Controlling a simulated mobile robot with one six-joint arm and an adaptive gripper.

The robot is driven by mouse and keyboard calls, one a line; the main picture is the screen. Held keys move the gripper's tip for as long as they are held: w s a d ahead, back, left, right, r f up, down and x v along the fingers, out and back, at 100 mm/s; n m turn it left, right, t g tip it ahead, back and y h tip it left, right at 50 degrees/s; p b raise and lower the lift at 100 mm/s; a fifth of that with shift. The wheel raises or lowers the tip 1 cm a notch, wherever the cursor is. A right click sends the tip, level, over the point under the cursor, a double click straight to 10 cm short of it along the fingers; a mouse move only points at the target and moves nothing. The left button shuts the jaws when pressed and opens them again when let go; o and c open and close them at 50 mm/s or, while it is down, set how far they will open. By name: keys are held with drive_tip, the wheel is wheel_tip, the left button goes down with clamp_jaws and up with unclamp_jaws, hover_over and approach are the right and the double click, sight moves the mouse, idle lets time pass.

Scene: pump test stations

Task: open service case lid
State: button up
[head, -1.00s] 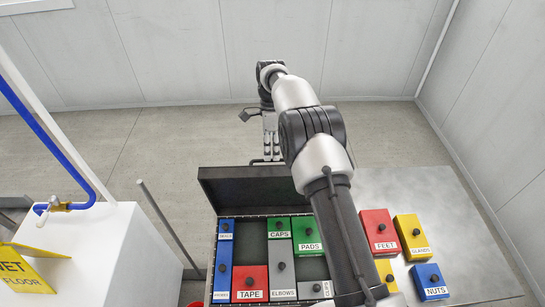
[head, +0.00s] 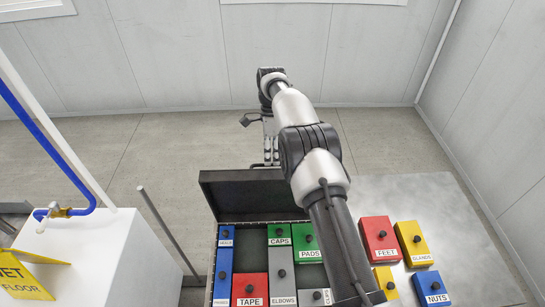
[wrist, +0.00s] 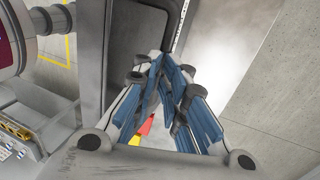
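The service case (head: 215,262) stands on the metal bench. Its dark lid (head: 232,197) is raised at the far side, inner face toward me, so the lid is open and the contents show. My gripper (head: 268,163) is at the lid's upper edge, on the far side, pointing down. In the wrist view, the blue-padded fingers (wrist: 162,65) converge close together beside a dark panel (wrist: 130,35) that looks like the lid. I cannot tell whether they touch or hold its edge. My arm hides the lid's right end and part of the case.
The case holds labelled blocks, including a red TAPE block (head: 250,287) and a green CAPS block (head: 279,236). Red FEET (head: 378,235), yellow GLANDS (head: 413,240) and blue NUTS (head: 430,284) blocks sit on the bench (head: 460,230) to the right. A grey post (head: 168,230) stands left of the case.

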sight(272, 164)
drive_tip(key=o, duration=0.4)
drive_tip(key=f, duration=0.3)
drive_tip(key=shift+s+f+g, duration=0.25)
drive_tip(key=shift+g, duration=0.05)
drive_tip(key=shift+r, duration=0.1)
drive_tip(key=shift+s+r, duration=0.1)
drive_tip(key=shift+r, duration=0.1)
drive_tip(key=shift+r, duration=0.35)
wheel_tip(272, 164, up, 9)
drive_tip(key=shift+r, duration=0.2)
drive_tip(key=shift+c, duration=0.3)
